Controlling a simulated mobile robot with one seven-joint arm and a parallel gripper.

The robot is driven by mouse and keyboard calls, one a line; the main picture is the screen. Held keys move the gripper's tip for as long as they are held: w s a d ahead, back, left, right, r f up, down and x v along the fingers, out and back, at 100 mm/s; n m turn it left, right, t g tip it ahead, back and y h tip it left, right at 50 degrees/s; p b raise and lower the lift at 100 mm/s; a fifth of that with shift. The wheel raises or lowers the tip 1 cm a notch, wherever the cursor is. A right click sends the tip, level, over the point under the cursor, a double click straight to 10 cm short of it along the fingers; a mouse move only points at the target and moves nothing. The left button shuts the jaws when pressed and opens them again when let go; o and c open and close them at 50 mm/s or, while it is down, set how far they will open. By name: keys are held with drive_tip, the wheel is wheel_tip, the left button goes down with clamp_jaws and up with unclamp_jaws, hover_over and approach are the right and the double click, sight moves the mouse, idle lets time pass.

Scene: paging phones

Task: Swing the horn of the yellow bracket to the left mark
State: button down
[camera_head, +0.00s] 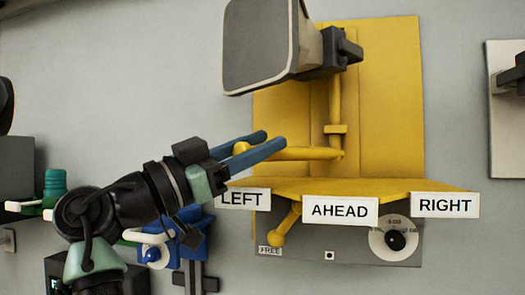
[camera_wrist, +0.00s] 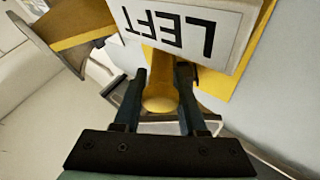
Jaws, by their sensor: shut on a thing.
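The yellow bracket (camera_head: 385,100) is fixed on the wall and carries a grey horn (camera_head: 262,45) on an upright yellow rod. The horn's face is turned toward the left front. A yellow handle (camera_head: 310,153) runs left from the foot of the rod, ending in a round knob above the LEFT plate (camera_head: 242,198). My gripper (camera_head: 275,140) is shut on the handle near its knob. In the wrist view the handle (camera_wrist: 160,92) lies between the two fingers, close to the upside-down LEFT plate (camera_wrist: 185,30).
The AHEAD plate (camera_head: 340,211) and RIGHT plate (camera_head: 445,205) stand along the yellow shelf's front edge. Below hang a short yellow lever (camera_head: 288,222) near a FREE label and a dial (camera_head: 395,240). Blue and green items (camera_head: 160,245) crowd the lower left.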

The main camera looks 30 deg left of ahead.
drive_tip(key=shift+w+a+m+g+h, duration=0.2)
drive_tip(key=shift+a+m+g+h, duration=0.1)
drive_tip(key=shift+a+h, duration=0.25)
drive_tip(key=shift+c, duration=2.3)
unclamp_jaws()
drive_tip(key=b+v, duration=0.6)
drive_tip(key=v, duration=0.7)
